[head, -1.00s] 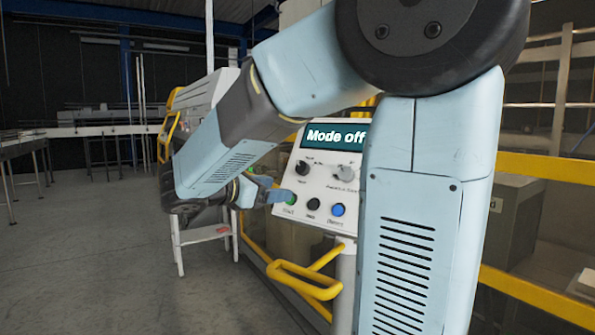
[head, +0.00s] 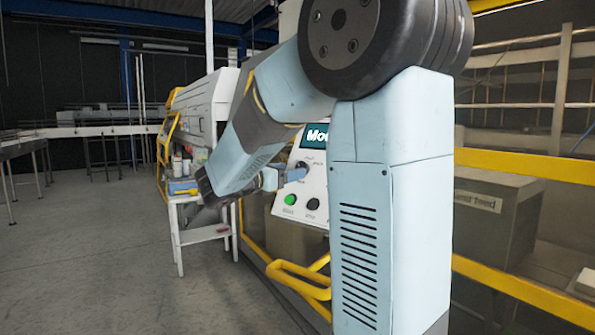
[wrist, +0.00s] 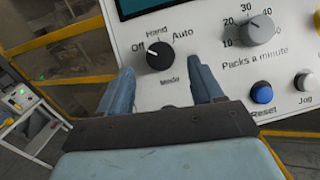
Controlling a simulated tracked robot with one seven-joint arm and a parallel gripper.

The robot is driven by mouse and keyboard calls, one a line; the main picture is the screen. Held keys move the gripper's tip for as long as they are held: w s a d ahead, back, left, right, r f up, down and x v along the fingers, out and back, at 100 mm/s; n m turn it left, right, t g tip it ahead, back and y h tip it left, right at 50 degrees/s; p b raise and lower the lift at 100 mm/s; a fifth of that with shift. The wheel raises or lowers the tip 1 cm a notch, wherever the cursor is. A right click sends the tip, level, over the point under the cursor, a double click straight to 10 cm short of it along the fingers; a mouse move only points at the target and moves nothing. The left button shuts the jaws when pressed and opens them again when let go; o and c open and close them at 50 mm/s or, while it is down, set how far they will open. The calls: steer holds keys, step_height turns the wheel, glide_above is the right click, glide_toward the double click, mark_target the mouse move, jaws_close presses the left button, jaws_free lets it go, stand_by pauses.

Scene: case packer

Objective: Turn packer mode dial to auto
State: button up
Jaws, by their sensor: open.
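The packer mode dial (wrist: 160,56) is a black round knob on the white control panel, labelled Off, Hand and Auto. Its white mark points toward Off. In the head view the dial (head: 302,171) is partly hidden by my gripper (head: 278,178). In the wrist view my gripper (wrist: 164,74) is open, with one blue finger on each side below the dial. The dial appears between and just beyond the fingertips; I cannot tell whether they touch it.
The screen (head: 316,136) is mostly hidden by my arm. A yellow rail (head: 300,278) stands below the panel. A white side table (head: 202,233) is at left.

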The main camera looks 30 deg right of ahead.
steer(key=shift+x, duration=1.6)
steer(key=shift+c, duration=0.3)
steer(key=c, duration=0.9)
steer(key=shift+d, duration=0.25)
steer(key=shift+c, duration=0.4)
steer(key=shift+w+a, duration=0.1)
steer(key=shift+a, duration=0.15)
